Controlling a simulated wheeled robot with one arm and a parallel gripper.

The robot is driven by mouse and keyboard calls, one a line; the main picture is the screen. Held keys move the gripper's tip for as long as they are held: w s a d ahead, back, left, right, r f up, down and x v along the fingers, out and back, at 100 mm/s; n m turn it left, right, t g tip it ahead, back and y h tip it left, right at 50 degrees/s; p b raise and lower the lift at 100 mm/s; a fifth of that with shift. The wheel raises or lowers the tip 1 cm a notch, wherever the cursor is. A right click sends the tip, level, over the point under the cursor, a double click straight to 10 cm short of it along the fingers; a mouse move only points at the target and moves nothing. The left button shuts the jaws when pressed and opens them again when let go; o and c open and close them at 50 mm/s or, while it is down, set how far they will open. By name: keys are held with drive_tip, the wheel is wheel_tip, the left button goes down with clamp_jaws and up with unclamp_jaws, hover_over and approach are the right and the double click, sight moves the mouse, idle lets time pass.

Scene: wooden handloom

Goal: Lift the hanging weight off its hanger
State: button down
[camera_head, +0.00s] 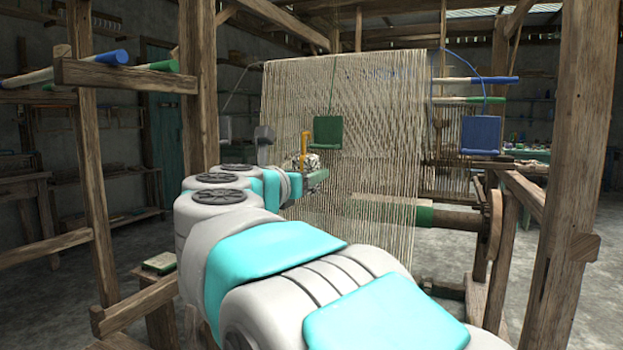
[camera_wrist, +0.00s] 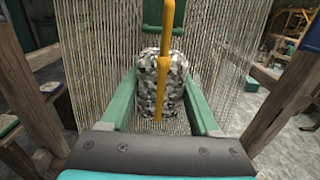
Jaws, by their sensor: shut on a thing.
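The hanging weight (camera_wrist: 150,92) is a rounded block with a black, grey and white camouflage pattern, in the middle of the wrist view. My gripper (camera_wrist: 160,78) has its green fingers shut on the weight, one at each side. A yellow-orange rod (camera_wrist: 166,45), apparently the hanger, stands upright in front of the weight in this view, with a slanted branch. In the head view the weight (camera_head: 312,161) is small and partly hidden by my gripper (camera_head: 318,178) and the yellow rod (camera_head: 304,147). Whether the weight still bears on the hanger cannot be told.
A curtain of pale warp threads (camera_head: 380,130) hangs close behind the weight. A green block (camera_head: 327,131) hangs above it, and a blue block (camera_head: 480,135) hangs to the right. Wooden posts (camera_head: 196,90) flank my arm. A roller (camera_head: 445,215) lies low behind the threads.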

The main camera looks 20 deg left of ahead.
drive_tip(key=s+b, duration=0.2)
drive_tip(key=s, duration=0.4)
drive_tip(key=shift+s+a, duration=0.2)
drive_tip(key=shift+a, duration=0.05)
